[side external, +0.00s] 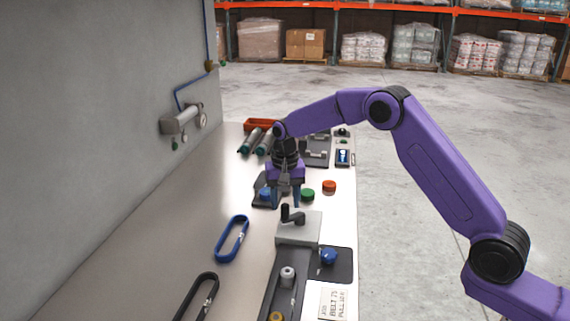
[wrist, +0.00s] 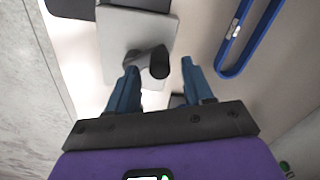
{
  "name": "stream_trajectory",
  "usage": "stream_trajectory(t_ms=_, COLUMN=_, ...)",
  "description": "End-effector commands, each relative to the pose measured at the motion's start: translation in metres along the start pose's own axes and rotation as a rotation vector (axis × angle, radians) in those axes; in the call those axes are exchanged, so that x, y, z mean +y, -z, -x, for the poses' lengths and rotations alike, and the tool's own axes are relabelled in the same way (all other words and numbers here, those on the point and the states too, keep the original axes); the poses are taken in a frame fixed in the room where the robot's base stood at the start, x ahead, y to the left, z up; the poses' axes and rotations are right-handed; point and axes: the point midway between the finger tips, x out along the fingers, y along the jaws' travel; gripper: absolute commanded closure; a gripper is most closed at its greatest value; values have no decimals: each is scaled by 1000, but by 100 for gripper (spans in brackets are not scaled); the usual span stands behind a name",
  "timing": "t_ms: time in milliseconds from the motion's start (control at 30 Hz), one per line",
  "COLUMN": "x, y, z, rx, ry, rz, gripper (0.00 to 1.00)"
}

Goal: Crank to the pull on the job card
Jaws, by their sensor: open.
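A grey crank block (side external: 298,231) stands on the bench with a dark crank arm and upright handle (side external: 286,211) on top. My gripper (side external: 285,205) is open, fingers pointing down, just behind the crank in the side view. In the wrist view the blue fingers of my gripper (wrist: 158,76) are spread, and the crank handle (wrist: 160,64) shows in line with the gap between them. I cannot tell whether they touch it. The job card (side external: 332,301) lies at the front; it reads "BELT 75" and "PULL", with the pull number too small to read.
A dark base plate (side external: 264,312) in front carries a pale pulley (side external: 287,276). A blue knob (side external: 328,256) sits beside it. A blue belt (side external: 219,252) and black belt (side external: 183,309) lie left. Green (side external: 307,195) and orange (side external: 329,186) discs stand behind the crank.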

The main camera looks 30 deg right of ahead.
Motion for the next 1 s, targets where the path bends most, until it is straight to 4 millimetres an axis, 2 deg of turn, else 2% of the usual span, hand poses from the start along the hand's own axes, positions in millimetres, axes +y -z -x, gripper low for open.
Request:
stream_trajectory(t_ms=100, x=-1, y=1, z=27, rx=5, ry=4, rz=0, gripper=49)
stream_trajectory(t_ms=400, x=0, y=0, z=90, rx=4, ry=3, rz=0, gripper=49)
stream_trajectory(t_ms=600, x=-1, y=1, z=125, rx=4, ry=3, rz=0, gripper=49)
stream_trajectory(t_ms=800, x=0, y=0, z=141, rx=2, ry=1, rz=0, gripper=49)
stream_trajectory(t_ms=1000, x=0, y=0, z=145, rx=1, ry=0, rz=0, gripper=49)
